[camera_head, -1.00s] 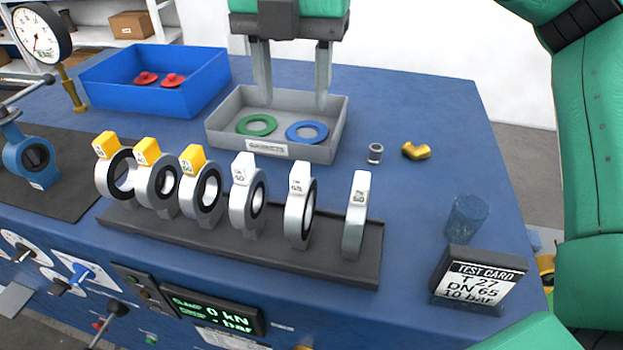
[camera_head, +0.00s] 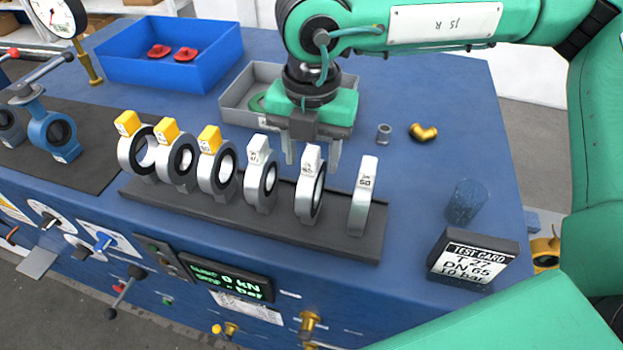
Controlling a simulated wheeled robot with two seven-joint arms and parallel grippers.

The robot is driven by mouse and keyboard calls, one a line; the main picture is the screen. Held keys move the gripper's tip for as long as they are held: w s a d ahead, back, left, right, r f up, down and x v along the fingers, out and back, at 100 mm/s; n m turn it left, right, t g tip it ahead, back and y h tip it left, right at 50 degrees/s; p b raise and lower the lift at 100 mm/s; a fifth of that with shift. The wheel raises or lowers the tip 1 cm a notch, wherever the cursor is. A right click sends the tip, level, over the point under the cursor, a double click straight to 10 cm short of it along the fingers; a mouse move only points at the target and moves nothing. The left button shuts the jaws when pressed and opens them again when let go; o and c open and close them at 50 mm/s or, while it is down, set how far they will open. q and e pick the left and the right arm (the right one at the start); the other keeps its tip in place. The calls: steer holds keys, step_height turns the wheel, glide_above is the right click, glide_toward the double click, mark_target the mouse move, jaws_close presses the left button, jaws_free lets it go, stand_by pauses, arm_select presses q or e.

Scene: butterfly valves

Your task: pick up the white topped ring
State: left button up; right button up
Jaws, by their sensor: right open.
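Three white-topped rings stand upright at the right of the dark rack (camera_head: 170,199): the left one (camera_head: 259,152), the middle one (camera_head: 304,200), and the right one (camera_head: 361,210). The middle ring's tag seems to read 65; the other labels are hard to read. My right gripper (camera_head: 312,167) is open and points down, with its fingers seen on either side of the middle ring's white tag. The tag shows in front of the gripper body, so contact cannot be told. My left gripper is not in view.
Several yellow-topped rings (camera_head: 210,140) stand at the rack's left. The grey gasket tray (camera_head: 232,103) is partly hidden behind my right arm. A blue bin (camera_head: 130,71), a brass elbow (camera_head: 423,132), a blue cylinder (camera_head: 466,202) and a test card reading DN 65 (camera_head: 468,263) stand around.

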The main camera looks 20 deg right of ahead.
steer(key=shift+f, duration=0.45)
steer(key=shift+c, duration=0.4)
jaws_close()
steer(key=shift+r, duration=0.1)
